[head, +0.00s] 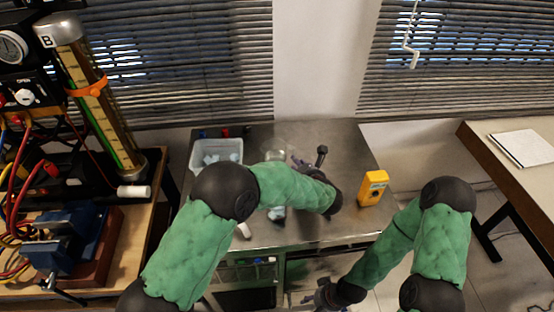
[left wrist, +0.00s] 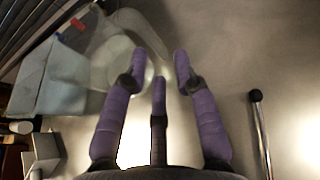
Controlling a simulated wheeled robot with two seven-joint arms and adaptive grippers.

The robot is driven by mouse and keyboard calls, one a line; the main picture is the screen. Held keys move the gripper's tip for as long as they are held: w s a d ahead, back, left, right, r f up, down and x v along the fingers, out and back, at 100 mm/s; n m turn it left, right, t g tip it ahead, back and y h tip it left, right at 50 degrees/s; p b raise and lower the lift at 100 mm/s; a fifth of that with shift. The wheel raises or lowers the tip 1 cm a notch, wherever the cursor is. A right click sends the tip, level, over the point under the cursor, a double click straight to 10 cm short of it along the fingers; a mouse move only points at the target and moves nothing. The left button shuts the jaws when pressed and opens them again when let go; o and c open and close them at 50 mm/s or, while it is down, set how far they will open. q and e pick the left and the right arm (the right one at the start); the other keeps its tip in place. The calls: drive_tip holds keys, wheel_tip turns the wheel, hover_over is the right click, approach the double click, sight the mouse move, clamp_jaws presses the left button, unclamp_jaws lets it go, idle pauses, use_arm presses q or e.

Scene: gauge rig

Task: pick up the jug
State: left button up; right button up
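A clear, see-through jug (head: 275,155) stands on the metal table, partly hidden behind my left arm in the head view. In the left wrist view the jug (left wrist: 112,62) is at the upper left, just beyond my fingers, its outline faint. My left gripper (left wrist: 157,62) has its purple fingers spread apart, with the left fingertip overlapping the jug's near side in the picture. I cannot tell whether it touches. In the head view the left gripper (head: 298,164) is mostly hidden by my forearm. My right gripper (head: 325,296) is low at the bottom edge, off the table, its fingers unclear.
A pale bin (head: 216,153) with light-coloured contents stands left of the jug; it also shows in the left wrist view (left wrist: 50,80). A dark-knobbed rod (head: 321,154) is to the right. A yellow meter (head: 373,187) stands at the table's right. Bare metal lies between rod and meter.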

use_arm(q)
drive_tip(key=shift+b+x, duration=1.15)
drive_tip(key=shift+x, duration=1.6)
drive_tip(key=shift+s+a, duration=0.1)
drive_tip(key=shift+a, duration=0.05)
clamp_jaws()
